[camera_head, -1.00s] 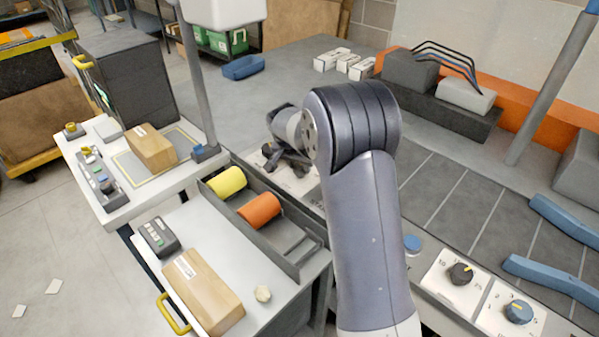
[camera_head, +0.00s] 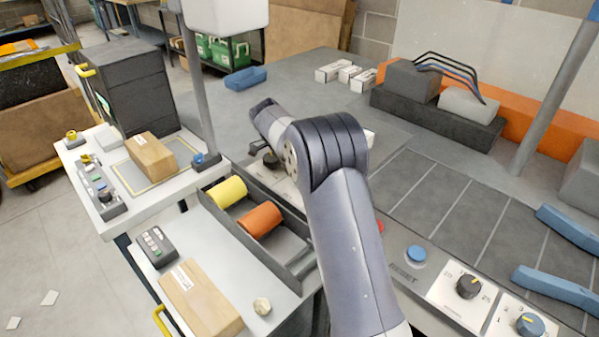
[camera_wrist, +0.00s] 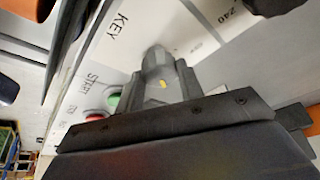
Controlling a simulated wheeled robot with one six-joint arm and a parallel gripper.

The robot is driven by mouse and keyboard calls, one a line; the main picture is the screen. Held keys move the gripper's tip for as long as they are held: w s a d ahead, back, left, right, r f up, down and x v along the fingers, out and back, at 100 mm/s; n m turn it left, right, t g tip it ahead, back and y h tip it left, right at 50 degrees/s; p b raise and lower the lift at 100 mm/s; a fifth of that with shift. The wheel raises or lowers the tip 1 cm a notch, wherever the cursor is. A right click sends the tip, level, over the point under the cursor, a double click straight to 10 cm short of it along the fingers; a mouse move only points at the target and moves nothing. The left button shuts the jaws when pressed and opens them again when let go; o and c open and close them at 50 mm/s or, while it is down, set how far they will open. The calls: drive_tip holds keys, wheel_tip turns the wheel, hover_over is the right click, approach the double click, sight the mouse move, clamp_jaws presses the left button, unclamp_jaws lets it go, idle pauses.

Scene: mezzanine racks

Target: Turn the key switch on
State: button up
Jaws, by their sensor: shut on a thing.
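The key switch (camera_wrist: 163,86) is a grey knob with a small yellow mark, on a pale panel below the printed word KEY in the wrist view. My gripper (camera_wrist: 166,73) has its dark fingers closed on either side of the knob, which partly hide it. In the head view my arm covers the key switch and my fingertips.
In the wrist view, a green START button (camera_wrist: 114,99) and a red button (camera_wrist: 96,117) lie beside my gripper. A black knob (camera_wrist: 272,5) is at the upper right. In the head view, an orange roll (camera_head: 259,221) sits in a tray near my arm.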

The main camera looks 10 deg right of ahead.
drive_tip(key=shift+w+m+g+p, duration=0.1)
drive_tip(key=shift+m+g+p, duration=0.3)
drive_tip(key=shift+m, duration=0.7)
drive_tip(key=o, duration=1)
drive_tip(key=v, duration=1)
drive_tip(key=shift+r, duration=0.35)
